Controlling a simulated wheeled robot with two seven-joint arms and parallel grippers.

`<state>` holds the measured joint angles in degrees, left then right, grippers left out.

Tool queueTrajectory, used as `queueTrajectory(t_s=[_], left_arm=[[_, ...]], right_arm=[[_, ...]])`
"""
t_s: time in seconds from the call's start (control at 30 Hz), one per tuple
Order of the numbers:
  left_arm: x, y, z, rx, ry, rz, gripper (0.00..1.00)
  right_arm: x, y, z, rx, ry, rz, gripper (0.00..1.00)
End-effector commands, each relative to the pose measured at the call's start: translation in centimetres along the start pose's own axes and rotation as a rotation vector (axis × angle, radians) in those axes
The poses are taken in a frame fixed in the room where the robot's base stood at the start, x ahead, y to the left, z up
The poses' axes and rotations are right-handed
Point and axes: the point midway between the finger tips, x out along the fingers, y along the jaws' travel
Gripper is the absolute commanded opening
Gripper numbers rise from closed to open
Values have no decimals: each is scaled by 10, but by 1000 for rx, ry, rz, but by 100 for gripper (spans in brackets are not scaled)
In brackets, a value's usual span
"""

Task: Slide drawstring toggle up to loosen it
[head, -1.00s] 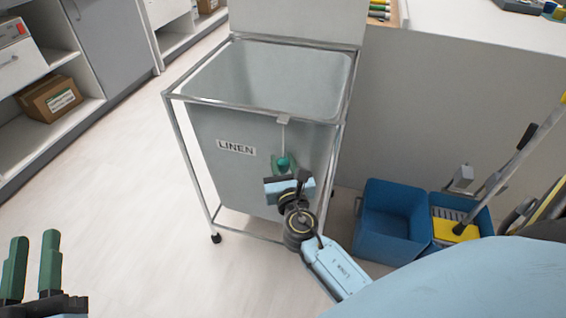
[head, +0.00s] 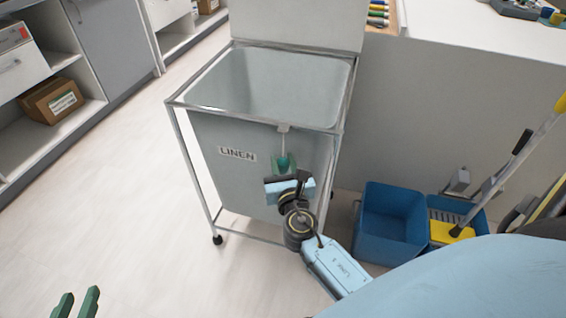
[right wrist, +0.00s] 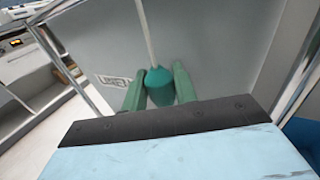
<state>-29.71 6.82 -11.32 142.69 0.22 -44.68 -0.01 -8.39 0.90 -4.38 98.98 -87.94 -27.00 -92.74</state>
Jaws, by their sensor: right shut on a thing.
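The teal drawstring toggle (right wrist: 160,85) sits on a pale cord (right wrist: 147,35) that runs up from it in the right wrist view. In the head view the cord (head: 283,145) hangs from a small tab at the front rim of the linen hamper (head: 215,130). My right gripper (right wrist: 160,92) is shut on the toggle, with one green finger on each side of it. In the head view the right gripper (head: 284,167) is in front of the hamper's front wall and mostly hides the toggle. My left gripper (head: 77,304) is empty at the bottom left, its two green fingers apart.
The hamper has a metal frame on castors and an open top. Blue buckets (head: 390,225) with a mop stand to its right. A shelf with a cardboard box (head: 52,100) is at the left. The floor left of the hamper is clear.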

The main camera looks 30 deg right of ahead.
Motion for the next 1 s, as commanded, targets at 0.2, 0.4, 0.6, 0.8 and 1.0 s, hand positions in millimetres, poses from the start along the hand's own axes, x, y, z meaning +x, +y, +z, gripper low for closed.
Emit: queueTrajectory(t_s=[0.2, 0.4, 0.6, 0.8, 1.0], left_arm=[[0, 0, 0, 0, 1, 0, 27], [0, 0, 0, 0, 0, 0, 27], [-4, -3, 15, -1, -95, -8, 27], [-10, -7, 34, -2, -211, -17, 27], [-16, -10, 49, -3, -301, -25, 27]], right_arm=[[1, 0, 5, -1, -10, -1, 36], [-2, 0, 4, -1, -7, 0, 36], [-30, 0, 4, -1, -5, 1, 36], [-77, 0, 3, -2, -4, 1, 36], [-114, 0, 4, -2, -8, 1, 36]])
